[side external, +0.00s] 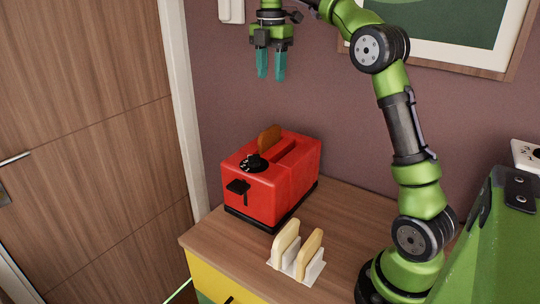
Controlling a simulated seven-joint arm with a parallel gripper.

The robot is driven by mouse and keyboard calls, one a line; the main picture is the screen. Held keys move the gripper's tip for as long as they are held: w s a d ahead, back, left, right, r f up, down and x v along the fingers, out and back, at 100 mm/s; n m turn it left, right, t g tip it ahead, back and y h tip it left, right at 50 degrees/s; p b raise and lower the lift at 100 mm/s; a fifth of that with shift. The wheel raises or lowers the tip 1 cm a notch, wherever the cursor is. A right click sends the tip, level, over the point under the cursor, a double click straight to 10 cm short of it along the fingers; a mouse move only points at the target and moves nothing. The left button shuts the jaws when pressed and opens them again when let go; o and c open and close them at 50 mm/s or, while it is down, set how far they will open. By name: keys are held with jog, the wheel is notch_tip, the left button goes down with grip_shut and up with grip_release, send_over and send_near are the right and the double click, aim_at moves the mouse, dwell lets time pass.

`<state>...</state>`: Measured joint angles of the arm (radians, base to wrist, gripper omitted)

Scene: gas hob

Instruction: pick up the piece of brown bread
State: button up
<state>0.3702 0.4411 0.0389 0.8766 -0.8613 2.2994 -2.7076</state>
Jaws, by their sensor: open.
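A piece of brown bread (269,138) stands upright in the far slot of the red toaster (269,190), with its top part sticking out. Its lower part is hidden in the toaster. My gripper (271,66) is open and empty, fingers pointing down. In the picture it is well above the toaster and the bread, apart from both. Two pale slices of bread stand upright in a white rack (294,268) in front of the toaster: one on the left (286,240) and one on the right (310,255).
The toaster stands on a wooden cabinet top (345,225), near its left end. A wooden door (85,130) is at the left. A framed picture (450,40) hangs on the wall behind my arm. The space between gripper and toaster looks clear.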

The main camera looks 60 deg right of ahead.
jog(key=f, duration=0.1)
send_over(270, 129)
jog(key=shift+n, duration=0.3)
notch_tip(270, 129, down, 11)
jog(key=shift+s+r, duration=0.1)
jog(key=shift+r, duration=0.1)
jog(key=shift+w+d+f, duration=0.1)
jog(key=shift+f, duration=1.25)
jog(key=shift+w+f, duration=0.1)
jog(key=shift+f, duration=1.2)
grip_shut()
